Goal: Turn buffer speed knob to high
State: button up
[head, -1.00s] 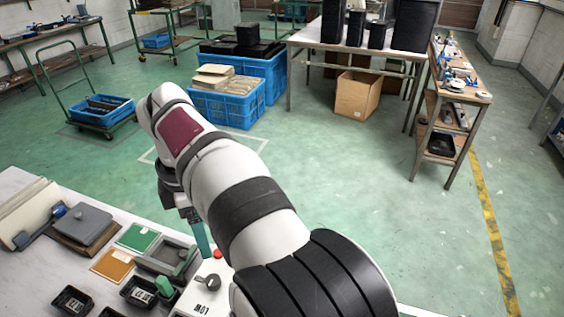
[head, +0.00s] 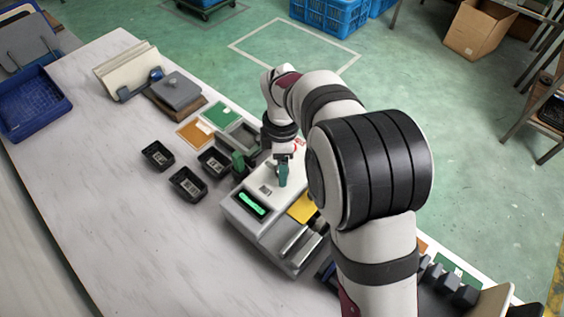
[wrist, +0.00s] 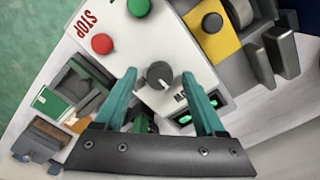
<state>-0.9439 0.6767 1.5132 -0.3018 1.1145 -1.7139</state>
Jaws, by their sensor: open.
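The speed knob (wrist: 159,75) is a dark grey round knob on the white top of a machine (head: 237,211). In the wrist view it lies between the tips of my gripper's two teal fingers (wrist: 158,80), with gaps at the sides. A small pale mark shows on its lower side, toward a partly hidden black label (wrist: 181,97) that looks like LOW upside down. My gripper (head: 283,175) points down over the machine top in the head view, open and empty. The knob is hidden there. I cannot tell whether the fingers reach knob height.
A red button (wrist: 102,44) marked STOP and a green button (wrist: 139,6) sit near the knob. A black knob (wrist: 212,22) stands on a yellow panel. A green-lit display (head: 251,203) is on the machine's front. Black bins (head: 187,184) stand on the table to the left.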

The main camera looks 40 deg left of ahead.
grip_shut()
jog(key=shift+m, duration=0.3)
jog(key=m, duration=0.3)
jog(key=shift+m, duration=0.4)
jog(key=m, duration=0.9)
jog(key=shift+m, duration=2.2)
